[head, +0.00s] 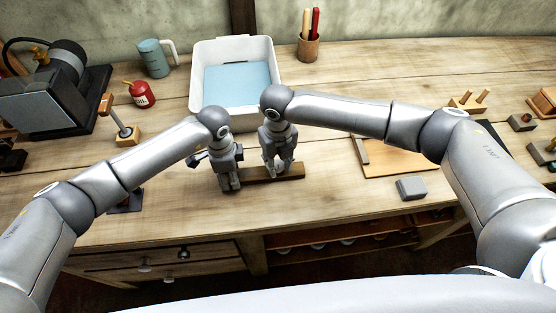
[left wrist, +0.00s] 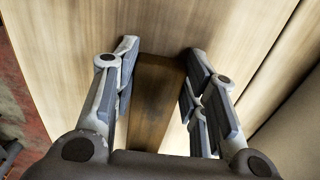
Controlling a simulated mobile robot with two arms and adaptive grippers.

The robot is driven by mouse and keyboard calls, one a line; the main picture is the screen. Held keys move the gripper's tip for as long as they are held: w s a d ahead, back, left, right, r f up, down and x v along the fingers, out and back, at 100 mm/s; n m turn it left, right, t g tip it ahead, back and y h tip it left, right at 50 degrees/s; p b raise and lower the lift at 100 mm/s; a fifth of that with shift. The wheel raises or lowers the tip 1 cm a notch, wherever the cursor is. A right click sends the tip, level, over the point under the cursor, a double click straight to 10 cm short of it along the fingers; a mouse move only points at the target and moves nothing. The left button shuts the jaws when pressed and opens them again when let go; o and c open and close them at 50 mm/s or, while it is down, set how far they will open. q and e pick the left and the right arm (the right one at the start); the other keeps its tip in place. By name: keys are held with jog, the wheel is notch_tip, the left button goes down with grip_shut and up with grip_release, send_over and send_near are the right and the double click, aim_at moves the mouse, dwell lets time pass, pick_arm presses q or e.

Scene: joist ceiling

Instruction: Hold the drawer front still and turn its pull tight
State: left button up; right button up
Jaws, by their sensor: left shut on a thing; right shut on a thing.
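The drawer front (head: 256,174) is a dark brown wooden board lying on the workbench in the middle of the head view. My left gripper (head: 230,184) is shut on its left end. In the left wrist view the brown board (left wrist: 150,105) runs between the two fingers of the left gripper (left wrist: 156,75). My right gripper (head: 279,168) points down over the board, right of the left gripper, and is shut on the pull. The pull itself is hidden by the right gripper's fingers. The right end of the board shows bare.
A white bin (head: 282,90) with a blue bottom stands just behind the grippers. A grey block (head: 411,188) and a light wooden board (head: 400,160) lie to the right. A wooden block with an upright metal tool (head: 126,134) and a red can (head: 140,94) stand left.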

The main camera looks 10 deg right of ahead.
jog(key=m, duration=0.4)
jog(key=shift+m, duration=0.3)
jog(key=m, duration=0.5)
jog(key=shift+m, duration=0.3)
jog(key=m, duration=0.9)
jog(key=shift+m, duration=0.4)
jog(key=m, duration=0.4)
jog(key=shift+m, duration=0.3)
jog(key=m, duration=1)
jog(key=shift+m, duration=2.3)
